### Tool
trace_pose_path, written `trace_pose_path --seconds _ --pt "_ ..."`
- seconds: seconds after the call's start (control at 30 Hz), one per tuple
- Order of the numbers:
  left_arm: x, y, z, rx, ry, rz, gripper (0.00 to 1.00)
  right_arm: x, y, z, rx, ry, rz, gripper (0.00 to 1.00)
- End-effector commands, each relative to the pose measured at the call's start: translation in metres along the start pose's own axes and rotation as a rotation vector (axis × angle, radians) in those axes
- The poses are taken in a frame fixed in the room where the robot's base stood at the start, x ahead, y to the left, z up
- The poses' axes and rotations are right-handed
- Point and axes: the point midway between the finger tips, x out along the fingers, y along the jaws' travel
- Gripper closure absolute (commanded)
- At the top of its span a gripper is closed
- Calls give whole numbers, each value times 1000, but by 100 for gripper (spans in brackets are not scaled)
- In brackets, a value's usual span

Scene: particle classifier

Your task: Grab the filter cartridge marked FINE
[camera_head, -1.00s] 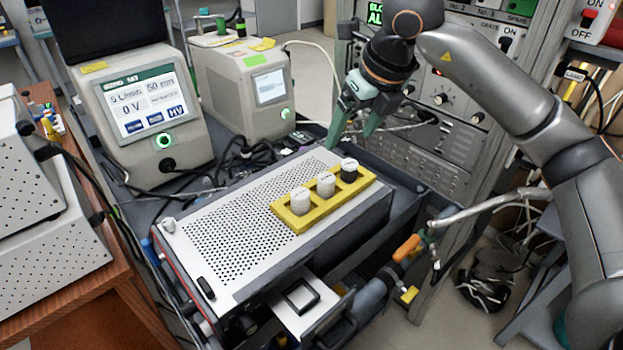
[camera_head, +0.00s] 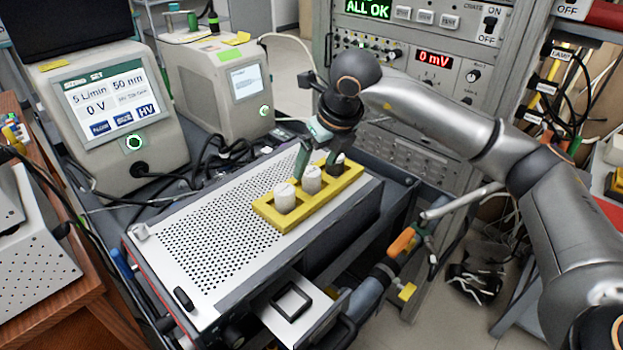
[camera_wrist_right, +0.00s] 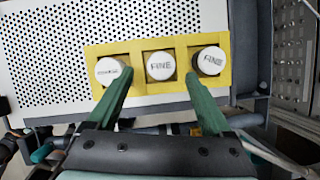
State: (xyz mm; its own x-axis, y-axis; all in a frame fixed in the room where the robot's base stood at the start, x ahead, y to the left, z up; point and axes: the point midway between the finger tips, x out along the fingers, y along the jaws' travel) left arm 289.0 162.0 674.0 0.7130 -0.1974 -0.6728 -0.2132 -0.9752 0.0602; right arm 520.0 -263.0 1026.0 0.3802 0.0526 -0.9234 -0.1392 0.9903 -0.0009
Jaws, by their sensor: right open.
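A yellow holder (camera_head: 262,209) on the perforated box top bears three cartridges in a row. The near white cartridge (camera_head: 285,198) has a lid label too small to read surely; it is the left one in the wrist view (camera_wrist_right: 113,71). The middle white cartridge (camera_head: 311,179) reads FINE in the wrist view (camera_wrist_right: 160,66). The far, dark-bodied cartridge (camera_head: 336,168) also reads FINE on its white lid in the wrist view (camera_wrist_right: 211,60). My right gripper (camera_head: 317,166) is open and empty, its fingers (camera_wrist_right: 158,80) spread on either side of the middle cartridge's line. My left gripper is not visible.
The perforated box (camera_head: 200,235) has an open drawer-like slot (camera_head: 292,302) at its front. Two beige instruments with screens (camera_head: 110,100) (camera_head: 222,88) and cables stand behind it on the left. A rack (camera_head: 425,75) rises behind on the right.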

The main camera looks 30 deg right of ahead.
Motion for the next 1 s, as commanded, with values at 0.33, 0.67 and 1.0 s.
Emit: trace_pose_path --seconds 0.33,0.67,1.0 --pt "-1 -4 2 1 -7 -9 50 39 -1 1 0 1 1 16" --pt "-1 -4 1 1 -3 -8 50 39 -1 1 0 1 1 32" --pt "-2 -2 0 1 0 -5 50 39 -1 1 1 1 0 70"
